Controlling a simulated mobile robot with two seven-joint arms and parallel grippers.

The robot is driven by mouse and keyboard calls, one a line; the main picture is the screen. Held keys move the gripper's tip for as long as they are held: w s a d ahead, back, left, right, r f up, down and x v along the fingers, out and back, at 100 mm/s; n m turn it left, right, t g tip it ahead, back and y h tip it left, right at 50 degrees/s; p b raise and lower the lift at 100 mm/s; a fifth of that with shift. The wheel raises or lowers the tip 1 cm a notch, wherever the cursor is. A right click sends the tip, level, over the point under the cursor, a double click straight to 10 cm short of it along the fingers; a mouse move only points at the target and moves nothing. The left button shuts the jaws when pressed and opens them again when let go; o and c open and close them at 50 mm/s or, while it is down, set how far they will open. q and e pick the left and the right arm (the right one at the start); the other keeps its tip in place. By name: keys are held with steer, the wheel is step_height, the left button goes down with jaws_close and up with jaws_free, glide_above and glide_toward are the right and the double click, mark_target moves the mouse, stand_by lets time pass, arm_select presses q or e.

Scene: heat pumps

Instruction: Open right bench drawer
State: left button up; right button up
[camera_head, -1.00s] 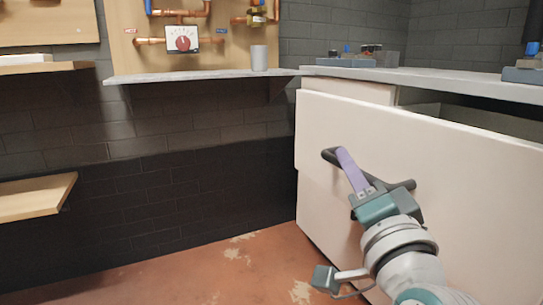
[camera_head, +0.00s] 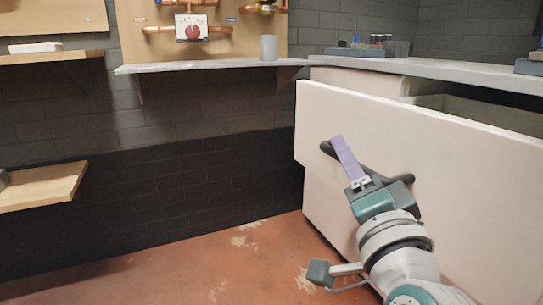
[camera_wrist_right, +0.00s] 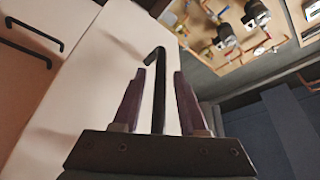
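The right bench drawer has a large white front (camera_head: 450,170) and stands pulled out from under the bench top, with part of its grey inside showing above the front. Its black bar handle (camera_head: 327,149) is on the outer face. My right gripper (camera_head: 342,150) is at the handle, its purple fingers reaching over the bar. In the right wrist view, the handle (camera_wrist_right: 159,85) runs between the two fingers, with a visible gap on each side, so the gripper is open around it. My left gripper is not in view.
The grey bench top (camera_head: 440,69) carries small fittings. A shelf (camera_head: 200,66) with a grey cup (camera_head: 268,47) is on the back wall below a pipe board. Wooden shelves are at the left. The reddish floor (camera_head: 200,270) left of the drawer is clear.

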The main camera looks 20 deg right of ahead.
steer(key=shift+o, duration=0.2)
steer(key=p+v, duration=0.2)
steer(key=v, duration=0.8)
